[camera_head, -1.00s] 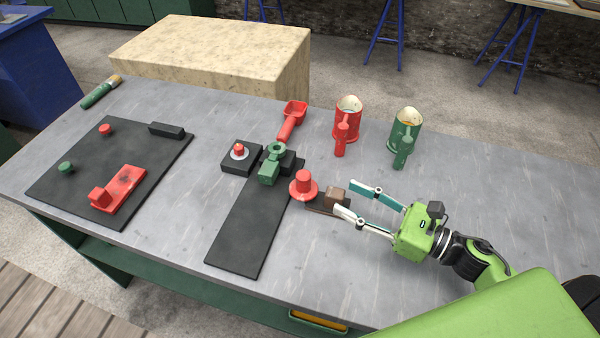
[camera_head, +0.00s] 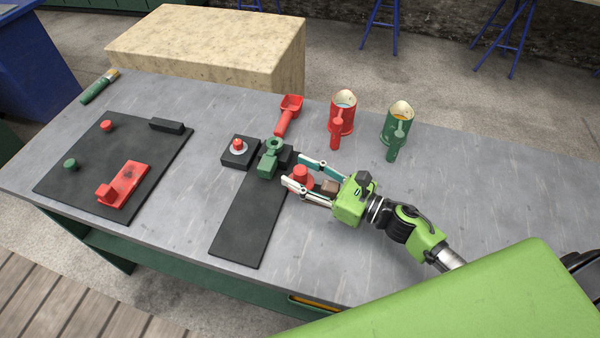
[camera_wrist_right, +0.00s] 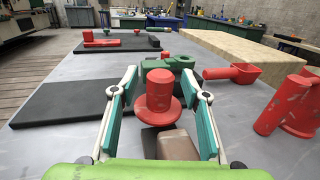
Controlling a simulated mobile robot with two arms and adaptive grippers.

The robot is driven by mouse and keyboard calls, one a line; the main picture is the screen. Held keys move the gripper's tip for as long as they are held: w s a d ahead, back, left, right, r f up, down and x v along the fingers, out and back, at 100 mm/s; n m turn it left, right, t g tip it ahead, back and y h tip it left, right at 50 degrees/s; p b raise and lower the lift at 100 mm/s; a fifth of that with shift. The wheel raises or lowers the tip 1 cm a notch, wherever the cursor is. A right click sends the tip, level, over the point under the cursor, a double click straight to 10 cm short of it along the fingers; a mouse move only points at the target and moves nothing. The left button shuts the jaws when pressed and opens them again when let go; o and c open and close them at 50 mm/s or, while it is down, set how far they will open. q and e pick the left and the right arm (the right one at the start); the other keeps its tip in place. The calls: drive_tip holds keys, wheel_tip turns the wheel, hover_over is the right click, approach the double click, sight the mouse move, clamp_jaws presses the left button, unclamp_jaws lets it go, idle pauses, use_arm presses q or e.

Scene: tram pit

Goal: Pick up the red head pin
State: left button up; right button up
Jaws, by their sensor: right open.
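The red head pin (camera_head: 301,174), a red cylinder with a wide flange, stands upright at the right edge of the black mat (camera_head: 241,226), partly hidden by a finger. It also shows in the right wrist view (camera_wrist_right: 159,90), centred between the fingers. My right gripper (camera_head: 294,169) is open, one finger on each side of the pin. In the wrist view, gaps show between the pin and both finger pads. A brown block (camera_wrist_right: 177,146) sits just behind the pin, between the fingers. My left gripper is not in view.
A green clamp-like part (camera_head: 269,158) stands close beyond the pin. A black block with a red knob (camera_head: 238,150), a red scoop (camera_head: 287,113), a red mug (camera_head: 342,114) and a green mug (camera_head: 398,127) are nearby. Another black mat (camera_head: 84,180) holds red and green parts. The right tabletop is clear.

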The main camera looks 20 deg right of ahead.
drive_tip(key=shift+w, duration=0.1)
clamp_jaws()
drive_tip(key=shift+r, duration=0.1)
